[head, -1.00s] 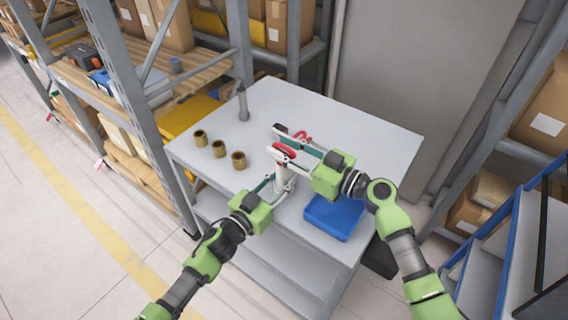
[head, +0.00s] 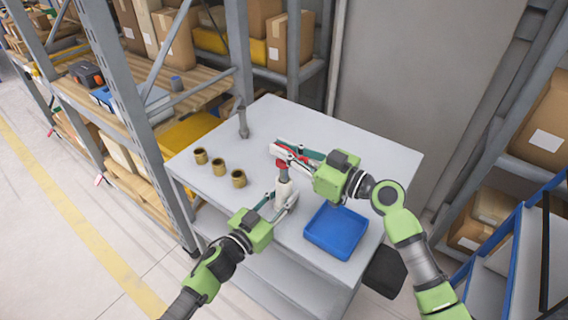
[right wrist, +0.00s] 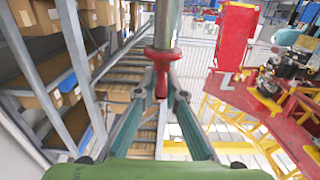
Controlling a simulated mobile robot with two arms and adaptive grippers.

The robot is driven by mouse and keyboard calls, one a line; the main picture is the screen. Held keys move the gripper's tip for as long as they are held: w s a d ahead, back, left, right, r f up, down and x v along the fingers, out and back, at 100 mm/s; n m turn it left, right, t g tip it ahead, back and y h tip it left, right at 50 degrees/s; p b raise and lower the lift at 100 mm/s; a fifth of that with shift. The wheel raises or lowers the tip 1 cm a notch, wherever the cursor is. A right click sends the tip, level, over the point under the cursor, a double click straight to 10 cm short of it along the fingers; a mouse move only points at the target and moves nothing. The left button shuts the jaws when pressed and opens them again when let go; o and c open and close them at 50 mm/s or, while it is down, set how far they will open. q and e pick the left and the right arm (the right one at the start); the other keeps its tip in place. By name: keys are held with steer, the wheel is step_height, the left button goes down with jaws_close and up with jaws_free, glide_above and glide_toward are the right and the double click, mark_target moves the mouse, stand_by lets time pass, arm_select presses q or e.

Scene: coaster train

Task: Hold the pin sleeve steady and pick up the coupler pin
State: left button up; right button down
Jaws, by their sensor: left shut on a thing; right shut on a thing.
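The pin sleeve (head: 284,193) is a pale upright cylinder near the middle of the grey table. My left gripper (head: 280,201) is shut on it from the front left. The coupler pin (head: 283,164) shows red just above the sleeve. My right gripper (head: 286,159) is shut on its red grip from the right. In the right wrist view, the red grip (right wrist: 162,80) sits between the fingers, with a red flange and a grey cylinder beyond it. I cannot tell how much of the shaft is inside the sleeve.
Several things stand on the table (head: 350,138): three brass bushings (head: 219,167) at the left, a grey post (head: 243,120) at the back left and an empty blue tray (head: 336,230) at the front right. Shelving with boxes stands to the left. The table's back right is clear.

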step_height(320, 180, up, 13)
steer(key=shift+f, duration=0.2)
arm_select(q)
steer(key=o, duration=1.2)
